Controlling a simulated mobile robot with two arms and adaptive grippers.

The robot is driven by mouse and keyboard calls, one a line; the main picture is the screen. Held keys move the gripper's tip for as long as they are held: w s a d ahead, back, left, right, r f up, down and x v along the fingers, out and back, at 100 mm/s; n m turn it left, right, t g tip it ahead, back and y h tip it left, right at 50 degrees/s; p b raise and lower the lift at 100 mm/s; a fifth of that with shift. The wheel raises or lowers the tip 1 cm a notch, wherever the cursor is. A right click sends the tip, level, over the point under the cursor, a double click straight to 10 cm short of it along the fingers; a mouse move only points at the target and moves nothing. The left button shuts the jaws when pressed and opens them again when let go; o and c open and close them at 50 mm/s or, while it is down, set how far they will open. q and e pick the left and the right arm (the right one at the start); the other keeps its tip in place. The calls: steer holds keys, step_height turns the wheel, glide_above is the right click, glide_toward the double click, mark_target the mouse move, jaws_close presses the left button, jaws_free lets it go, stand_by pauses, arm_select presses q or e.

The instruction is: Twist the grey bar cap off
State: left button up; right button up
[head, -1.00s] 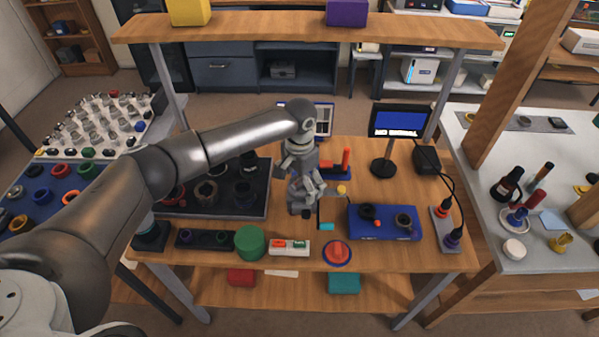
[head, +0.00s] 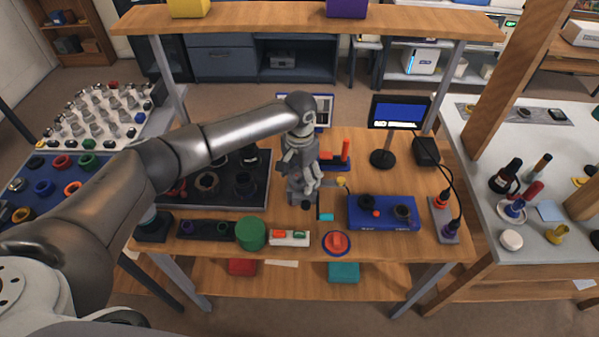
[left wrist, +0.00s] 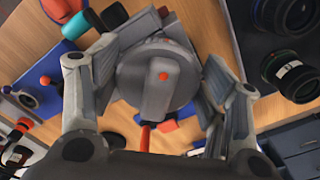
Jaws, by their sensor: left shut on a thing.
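The grey bar cap (left wrist: 158,95) is a round grey disc with a raised bar and an orange dot, seen from above in the left wrist view. My left gripper (left wrist: 160,75) is shut on it, with one finger on each side of its rim. In the head view my left gripper (head: 303,190) is at the middle of the workbench, pointing down, and it hides most of the cap and whatever is beneath. I cannot tell whether the cap is still seated. My right gripper is not in view.
A dark tray (head: 262,196) with black rings lies left of the gripper. A blue box (head: 385,219) stands to the right. A green cylinder (head: 250,234), a white block (head: 289,240) and a red knob (head: 337,242) line the front. A small screen (head: 398,112) stands behind.

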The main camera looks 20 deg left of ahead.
arm_select(q)
steer(key=shift+r+n+p, duration=0.1)
steer(key=shift+n+p, duration=0.5)
steer(key=shift+d+n, duration=0.1)
steer(key=shift+n, duration=0.2)
steer(key=shift+p, duration=0.3)
steer(key=shift+n+p, duration=0.4)
steer(key=shift+p, duration=0.1)
steer(key=shift+n+p, duration=0.6)
steer(key=shift+d+n, duration=0.1)
steer(key=shift+n, duration=0.2)
